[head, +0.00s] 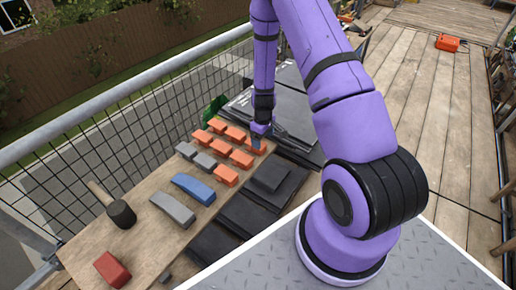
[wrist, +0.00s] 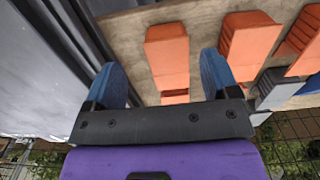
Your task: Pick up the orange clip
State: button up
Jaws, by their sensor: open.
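Several orange clips (head: 241,159) lie in rows on a wooden board beside the mesh fence. My gripper (head: 257,140) hangs over the right end of these rows, and my wrist partly hides the clip under it. In the wrist view, my gripper (wrist: 161,78) is open with its two blue fingertips apart. One orange clip (wrist: 168,50) shows in the gap between the fingertips, with nothing seen gripping it. Two other orange clips stand to its right, the closer one (wrist: 248,38) just beyond the right fingertip.
Grey clips (head: 204,160), a blue piece (head: 193,188), a grey piece (head: 172,208), a red block (head: 112,270) and a mallet (head: 121,213) share the board (head: 148,238). Dark tiles (head: 245,212) lie along its right side. A mesh fence (head: 130,130) borders the left.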

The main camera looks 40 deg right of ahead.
jog(key=shift+s+a+f, duration=0.1)
jog(key=shift+a+f, duration=0.1)
jog(key=shift+f, duration=1.15)
jog(key=shift+a+f, duration=0.15)
jog(key=shift+f, duration=1.15)
jog(key=c, duration=1.2)
notch_tip(320, 180, up, 10)
jog(key=shift+r, duration=0.1)
